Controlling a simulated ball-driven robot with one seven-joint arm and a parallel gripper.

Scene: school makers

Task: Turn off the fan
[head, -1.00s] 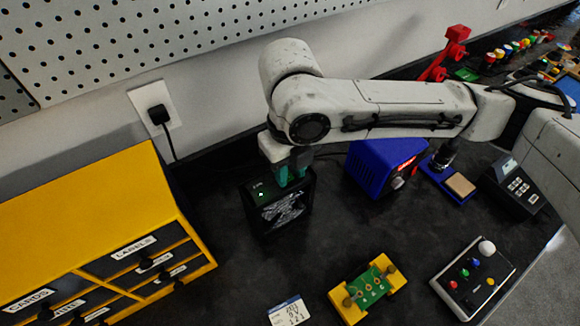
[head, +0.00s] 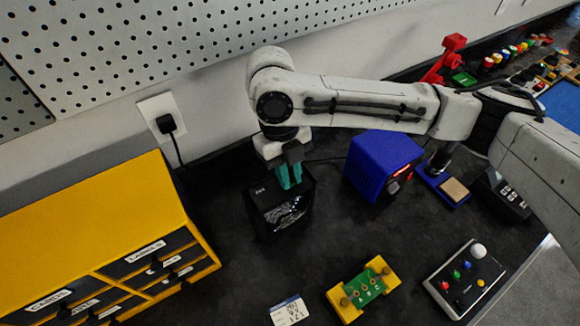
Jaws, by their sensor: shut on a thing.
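The fan (head: 281,215) is a black box on the dark bench, with a grille on its front and a small pale label on its top. No green light shows on its top. My gripper (head: 289,184) points down at the fan's top, towards its back right, with its teal fingers close together. It is shut on a small part of the fan there. That part is hidden by the fingers, so its shape and position cannot be made out.
A yellow drawer cabinet (head: 95,225) stands left of the fan, and a blue power unit (head: 380,165) stands right. A yellow holder with a green circuit board (head: 364,290) and a paper card (head: 289,311) lie in front. A wall plug (head: 166,123) is behind. Bare bench surrounds the fan.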

